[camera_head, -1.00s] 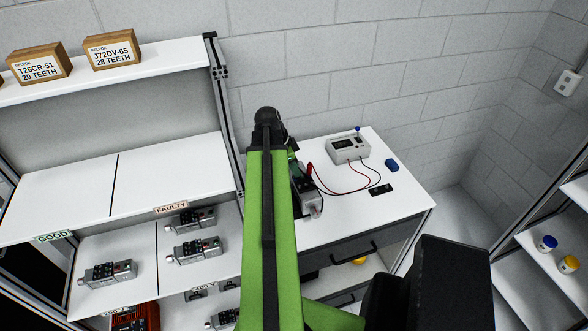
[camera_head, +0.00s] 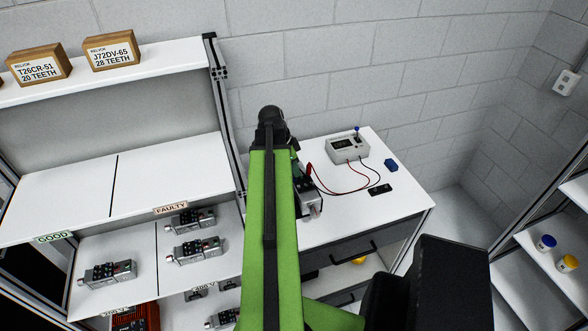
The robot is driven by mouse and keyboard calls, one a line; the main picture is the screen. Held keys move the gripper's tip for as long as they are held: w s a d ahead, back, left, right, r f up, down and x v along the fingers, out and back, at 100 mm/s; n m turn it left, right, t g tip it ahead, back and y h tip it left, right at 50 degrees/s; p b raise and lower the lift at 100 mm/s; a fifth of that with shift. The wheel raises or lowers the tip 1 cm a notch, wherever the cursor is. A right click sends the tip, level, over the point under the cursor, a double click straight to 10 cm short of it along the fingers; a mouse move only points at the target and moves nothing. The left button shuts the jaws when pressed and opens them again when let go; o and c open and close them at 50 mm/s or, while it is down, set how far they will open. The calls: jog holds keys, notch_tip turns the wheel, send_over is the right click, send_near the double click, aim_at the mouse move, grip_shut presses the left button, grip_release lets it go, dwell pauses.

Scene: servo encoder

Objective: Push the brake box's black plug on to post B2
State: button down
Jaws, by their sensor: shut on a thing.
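The brake box (camera_head: 346,150) is a pale grey case with a dark display and a blue knob, at the back of the white bench. A red plug (camera_head: 309,170) stands at the motor unit (camera_head: 311,200), a grey and black unit partly covered by my arm. My gripper (camera_head: 294,152) is mostly hidden behind the end of my green arm, above the unit's far end. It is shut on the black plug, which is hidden. Post B2 is hidden too, so I cannot tell whether plug and post touch.
A shelf rack (camera_head: 165,180) with several similar units stands close on the left. The bench's front right is clear.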

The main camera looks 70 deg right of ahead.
jog(key=shift+f, duration=0.2)
dwell(0.6)
jog(key=c, duration=1.3)
grip_release()
jog(key=shift+c, duration=0.2)
jog(key=shift+r, duration=0.1)
notch_tip(320, 180, up, 7)
jog(key=p, duration=0.7)
